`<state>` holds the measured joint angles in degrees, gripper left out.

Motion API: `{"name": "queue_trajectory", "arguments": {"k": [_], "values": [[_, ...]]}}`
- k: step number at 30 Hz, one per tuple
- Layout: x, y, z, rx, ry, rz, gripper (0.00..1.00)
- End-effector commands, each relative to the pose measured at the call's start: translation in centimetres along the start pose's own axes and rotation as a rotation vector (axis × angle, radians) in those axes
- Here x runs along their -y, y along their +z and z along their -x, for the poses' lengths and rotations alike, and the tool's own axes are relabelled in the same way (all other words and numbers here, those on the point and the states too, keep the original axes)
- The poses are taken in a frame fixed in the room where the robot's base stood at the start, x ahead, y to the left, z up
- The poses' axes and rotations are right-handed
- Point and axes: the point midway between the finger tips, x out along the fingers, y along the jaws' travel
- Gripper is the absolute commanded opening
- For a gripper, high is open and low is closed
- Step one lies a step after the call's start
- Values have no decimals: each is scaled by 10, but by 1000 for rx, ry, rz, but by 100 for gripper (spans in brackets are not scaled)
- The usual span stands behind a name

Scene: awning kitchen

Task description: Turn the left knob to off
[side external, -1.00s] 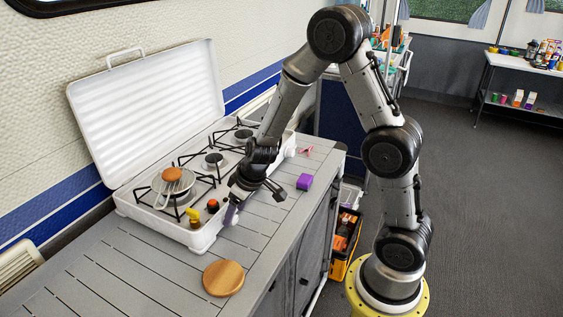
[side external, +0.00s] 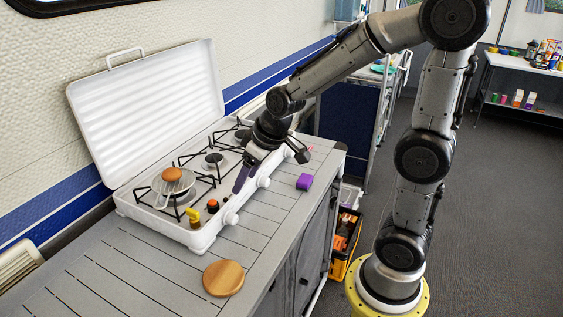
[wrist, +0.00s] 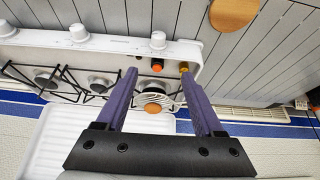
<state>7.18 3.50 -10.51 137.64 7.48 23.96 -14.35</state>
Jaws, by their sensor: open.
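The white camp stove (side external: 150,222) has its lid raised and rounded white knobs along its front edge. The left knob (side external: 231,217) is near the stove's front left corner; in the wrist view it shows upright as the rightmost white knob (wrist: 158,41). I cannot read its setting. A middle knob (side external: 263,182) sits farther right. My gripper (side external: 240,186) hangs above the front part of the stove, pointing down. In the wrist view its purple fingers (wrist: 159,74) are spread wide with nothing gripped. They are apart from the left knob.
A yellow-topped shaker (side external: 193,217) and an orange-topped one (side external: 212,206) stand on the stove behind the left knob. A pan with a round brown item (side external: 172,174) sits on the left burner.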

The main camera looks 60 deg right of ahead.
Motion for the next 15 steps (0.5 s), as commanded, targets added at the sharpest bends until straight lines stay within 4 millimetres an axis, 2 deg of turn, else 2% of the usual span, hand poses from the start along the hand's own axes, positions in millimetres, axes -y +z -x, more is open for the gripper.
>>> {"name": "queue_trajectory", "arguments": {"k": [5, 15], "values": [[9, -4, 30, -76, 1, 29, 70], [22, 11, 78, -151, -5, 60, 70]]}}
